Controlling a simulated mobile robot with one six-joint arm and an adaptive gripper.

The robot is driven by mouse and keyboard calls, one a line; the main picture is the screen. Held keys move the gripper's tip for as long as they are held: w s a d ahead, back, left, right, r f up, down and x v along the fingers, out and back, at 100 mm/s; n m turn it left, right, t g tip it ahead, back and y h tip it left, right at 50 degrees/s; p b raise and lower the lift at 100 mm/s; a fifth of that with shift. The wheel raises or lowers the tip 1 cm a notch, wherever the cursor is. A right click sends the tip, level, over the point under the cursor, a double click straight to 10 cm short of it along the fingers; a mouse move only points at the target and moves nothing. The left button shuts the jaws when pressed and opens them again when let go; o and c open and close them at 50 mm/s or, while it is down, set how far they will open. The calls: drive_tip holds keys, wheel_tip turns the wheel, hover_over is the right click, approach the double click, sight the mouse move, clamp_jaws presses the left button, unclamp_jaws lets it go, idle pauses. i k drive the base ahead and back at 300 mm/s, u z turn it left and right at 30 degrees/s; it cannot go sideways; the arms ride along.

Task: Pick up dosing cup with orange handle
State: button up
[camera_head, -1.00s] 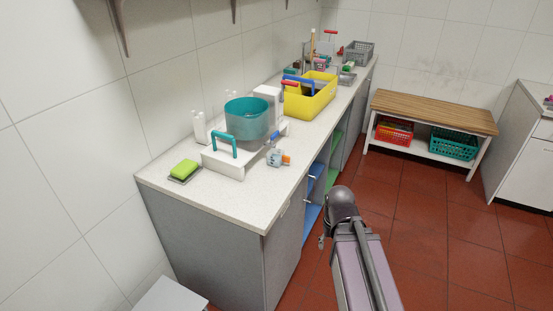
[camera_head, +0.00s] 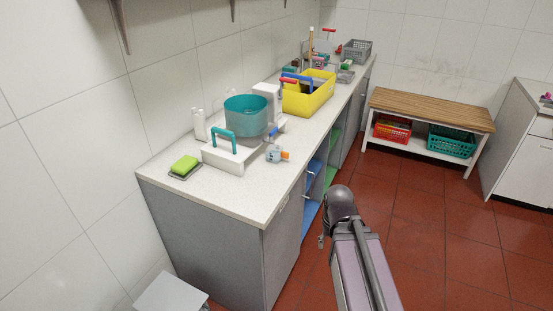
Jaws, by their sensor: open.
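The dosing cup (camera_head: 274,154) is a small whitish-blue cup with an orange handle (camera_head: 285,156). It sits on the speckled countertop (camera_head: 225,205), close to the front edge and just right of a white stand. The handle points right, towards the edge. Only a small grey tip of my gripper (camera_head: 321,242) shows, low beside my arm, over the floor and in front of the counter. The rest is hidden behind my arm. It is well apart from the cup, below and to its right.
A teal pot (camera_head: 246,117) stands on the white stand (camera_head: 222,158), close behind the cup. A green sponge (camera_head: 184,165) lies to the left. A yellow crate (camera_head: 308,98) stands farther back. A small grey stool (camera_head: 170,294) is at bottom left. The red floor (camera_head: 430,250) at right is clear.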

sight(278, 155)
drive_tip(key=k, duration=1.25)
drive_tip(key=z, duration=0.7)
drive_tip(key=i, duration=2.15)
drive_tip(key=u, duration=0.55)
